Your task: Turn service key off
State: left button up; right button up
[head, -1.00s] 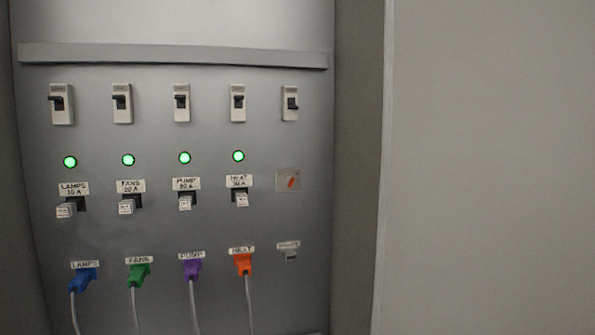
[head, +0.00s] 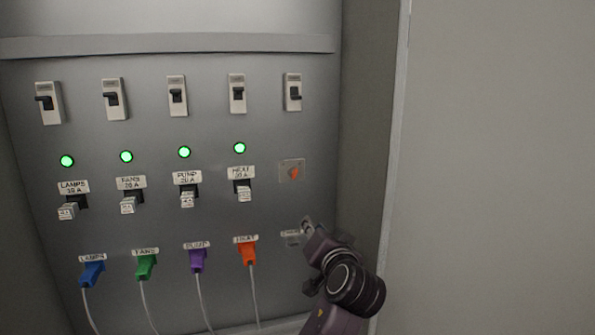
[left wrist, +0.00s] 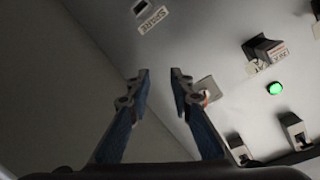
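The service key is most likely the small orange-red knob (head: 293,173) on a square plate (head: 284,180) at the right of the panel, under the rightmost breaker. It looks tilted. My left gripper (head: 308,226) is below and slightly right of it, near the SPARE label. In the left wrist view my left gripper (left wrist: 160,75) has its two fingers apart with nothing between them. There the plate (left wrist: 207,85) and a bit of the orange knob (left wrist: 206,97) show beside the right finger, partly hidden by it. My right gripper is not in view.
Several breakers (head: 177,95) line the top, with green lamps (head: 184,152) and labelled white-tipped parts below. Coloured plugs with cables, the orange one (head: 248,254) closest, hang left of my gripper. The SPARE label (left wrist: 153,19) shows in the wrist view. The cabinet's side wall (head: 372,130) is close at right.

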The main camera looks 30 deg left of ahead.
pick_arm(q)
jog(key=n+y, duration=0.2)
send_near(295, 175)
jog(key=p+x, duration=0.4)
jog(key=x, duration=0.3)
jog(key=shift+w+a+r, duration=0.15)
jog(key=shift+w+a, duration=0.1)
jog(key=shift+w, duration=0.05)
jog(key=shift+w+a+p, duration=0.3)
jog(key=shift+a, duration=0.05)
jog(key=shift+f, duration=0.2)
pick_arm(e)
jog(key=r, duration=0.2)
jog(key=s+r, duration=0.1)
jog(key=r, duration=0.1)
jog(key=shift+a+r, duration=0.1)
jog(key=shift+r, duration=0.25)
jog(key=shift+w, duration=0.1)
pick_arm(q)
grip_shut()
